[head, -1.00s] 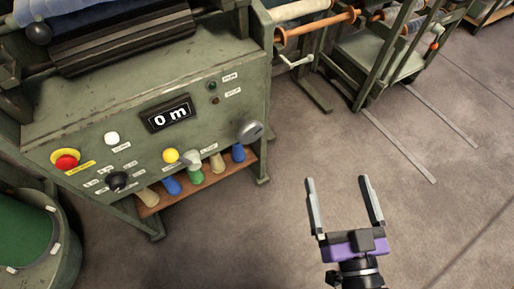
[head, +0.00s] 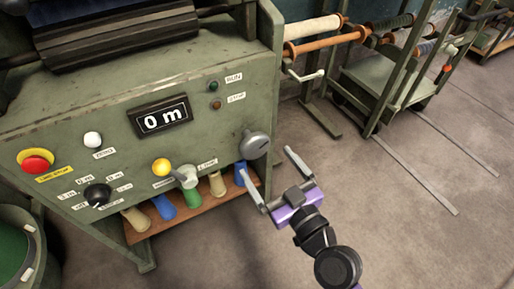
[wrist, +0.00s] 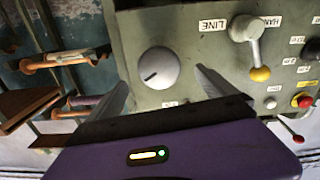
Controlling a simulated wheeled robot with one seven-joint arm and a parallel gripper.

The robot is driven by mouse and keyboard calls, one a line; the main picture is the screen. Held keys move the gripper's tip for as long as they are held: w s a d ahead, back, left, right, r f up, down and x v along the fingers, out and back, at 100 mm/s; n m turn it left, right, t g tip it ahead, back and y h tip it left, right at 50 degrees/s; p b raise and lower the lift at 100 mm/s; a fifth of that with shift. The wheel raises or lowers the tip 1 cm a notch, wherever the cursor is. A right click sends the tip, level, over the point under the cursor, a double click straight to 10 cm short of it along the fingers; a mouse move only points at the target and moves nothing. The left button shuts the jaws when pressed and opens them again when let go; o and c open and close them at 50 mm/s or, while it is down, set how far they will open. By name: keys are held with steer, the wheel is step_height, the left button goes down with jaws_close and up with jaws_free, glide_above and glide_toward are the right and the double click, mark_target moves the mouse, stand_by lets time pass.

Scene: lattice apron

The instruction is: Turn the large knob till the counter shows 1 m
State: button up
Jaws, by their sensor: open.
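The large grey knob (head: 255,144) sits at the right end of the green machine panel, with a dark pointer line on its face. In the wrist view the knob (wrist: 158,68) appears between and beyond my fingers. The counter (head: 161,116) on the panel reads 0 m. My gripper (head: 268,172) is open and empty, just below and in front of the knob, with the fingers pointing up toward the panel. The fingers appear apart from the knob; the exact gap is hard to tell. Its purple body fills the bottom of the wrist view.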

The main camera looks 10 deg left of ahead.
mark_target(258, 150)
steer(key=shift+x, duration=3.2)
steer(key=c, duration=1.4)
steer(key=shift+m, duration=0.3)
